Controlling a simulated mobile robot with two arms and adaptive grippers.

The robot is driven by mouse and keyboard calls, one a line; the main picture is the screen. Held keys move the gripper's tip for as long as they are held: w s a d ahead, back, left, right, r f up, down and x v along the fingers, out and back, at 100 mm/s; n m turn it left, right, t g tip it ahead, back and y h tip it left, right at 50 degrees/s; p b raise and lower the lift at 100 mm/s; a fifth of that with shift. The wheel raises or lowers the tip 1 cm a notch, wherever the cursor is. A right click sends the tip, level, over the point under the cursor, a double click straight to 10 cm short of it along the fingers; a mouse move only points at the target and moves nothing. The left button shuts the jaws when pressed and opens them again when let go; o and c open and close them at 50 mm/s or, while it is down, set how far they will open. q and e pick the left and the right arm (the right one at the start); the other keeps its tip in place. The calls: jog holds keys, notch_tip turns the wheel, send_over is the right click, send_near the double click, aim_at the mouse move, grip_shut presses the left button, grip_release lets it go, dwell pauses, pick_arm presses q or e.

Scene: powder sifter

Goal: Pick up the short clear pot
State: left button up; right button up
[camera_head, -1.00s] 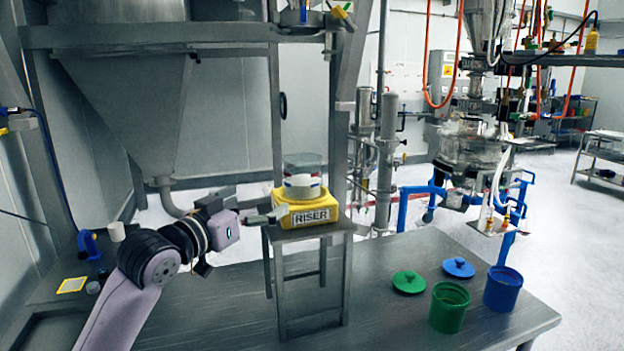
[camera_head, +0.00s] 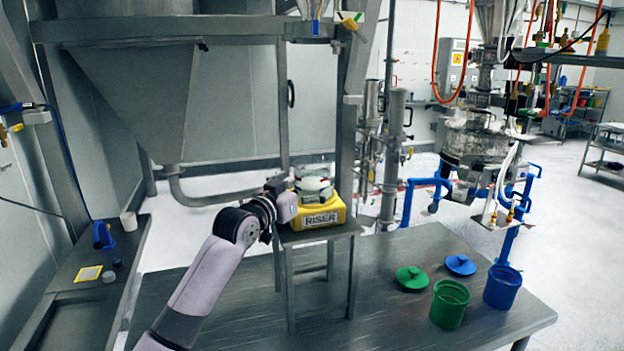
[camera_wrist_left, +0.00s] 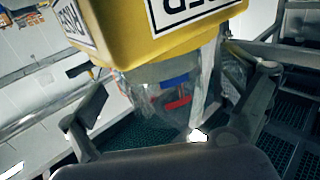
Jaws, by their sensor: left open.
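The short clear pot (camera_head: 314,187) stands on the yellow riser block (camera_head: 318,219), which has a RISER label. The pot is see-through, with blue and red marks that show in the left wrist view (camera_wrist_left: 172,88). My left gripper (camera_head: 306,182) has come in from the left at pot height. In the left wrist view its open fingers (camera_wrist_left: 165,112) lie on either side of the pot, with gaps that are hard to judge. The gripper partly hides the pot in the head view. My right gripper is not in view.
The riser sits on a small metal stand (camera_head: 318,236) on the steel table (camera_head: 400,310). A green tub (camera_head: 449,304) and a blue tub (camera_head: 502,287) stand at the right, with a green lid (camera_head: 412,278) and a blue lid (camera_head: 460,265) beside them. A metal post (camera_head: 346,130) rises behind the riser.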

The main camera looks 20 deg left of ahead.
pick_arm(q)
jog(key=shift+p+x, duration=0.3)
jog(key=shift+x, duration=1.05)
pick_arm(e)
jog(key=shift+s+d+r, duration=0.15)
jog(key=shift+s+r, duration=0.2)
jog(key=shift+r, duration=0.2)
pick_arm(q)
jog(key=c, duration=1.5)
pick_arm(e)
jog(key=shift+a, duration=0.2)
pick_arm(q)
jog(key=shift+r, duration=0.15)
